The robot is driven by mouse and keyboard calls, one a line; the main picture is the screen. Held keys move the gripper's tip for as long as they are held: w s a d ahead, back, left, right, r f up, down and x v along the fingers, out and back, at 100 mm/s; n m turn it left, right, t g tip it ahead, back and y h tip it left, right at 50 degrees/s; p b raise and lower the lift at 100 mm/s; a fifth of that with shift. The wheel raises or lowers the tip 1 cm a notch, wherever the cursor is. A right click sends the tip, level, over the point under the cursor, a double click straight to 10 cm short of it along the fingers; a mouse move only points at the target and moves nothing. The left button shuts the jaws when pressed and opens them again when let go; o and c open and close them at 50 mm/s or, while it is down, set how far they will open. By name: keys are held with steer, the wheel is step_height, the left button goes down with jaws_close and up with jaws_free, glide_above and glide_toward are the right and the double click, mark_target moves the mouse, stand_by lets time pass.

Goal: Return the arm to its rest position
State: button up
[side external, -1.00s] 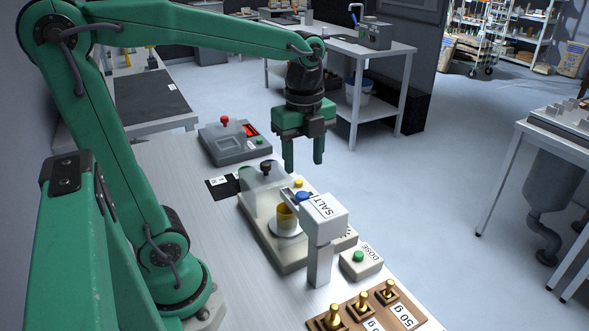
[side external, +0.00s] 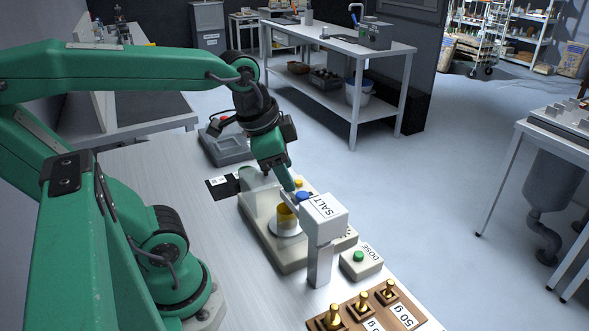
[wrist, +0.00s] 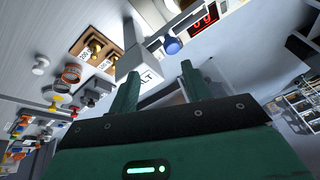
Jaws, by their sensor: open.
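In the side view my gripper (side external: 287,183) is open and empty. It tilts down to the right, with its fingertips close to the weighing stand, behind the salt hopper (side external: 325,217); I cannot tell if they touch anything. The hopper is a pale box on a post, labelled SALT. A yellow cup (side external: 287,217) sits on the round white pan beside it. In the wrist view my two green fingers (wrist: 160,70) stand apart, with the pale hopper and a blue knob (wrist: 173,46) beyond them.
The dose box (side external: 361,264) with a green button stands right of the hopper. Brass weights in a wooden block (side external: 406,313) are at the front. A grey control box (side external: 228,148) is behind my gripper. The table left of the stand is clear.

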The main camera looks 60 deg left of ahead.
steer(key=n, duration=0.1)
steer(key=s+n+t, duration=0.1)
steer(key=n, duration=0.2)
steer(key=shift+s+d+f+n, duration=0.25)
steer(key=shift+f+n, duration=0.05)
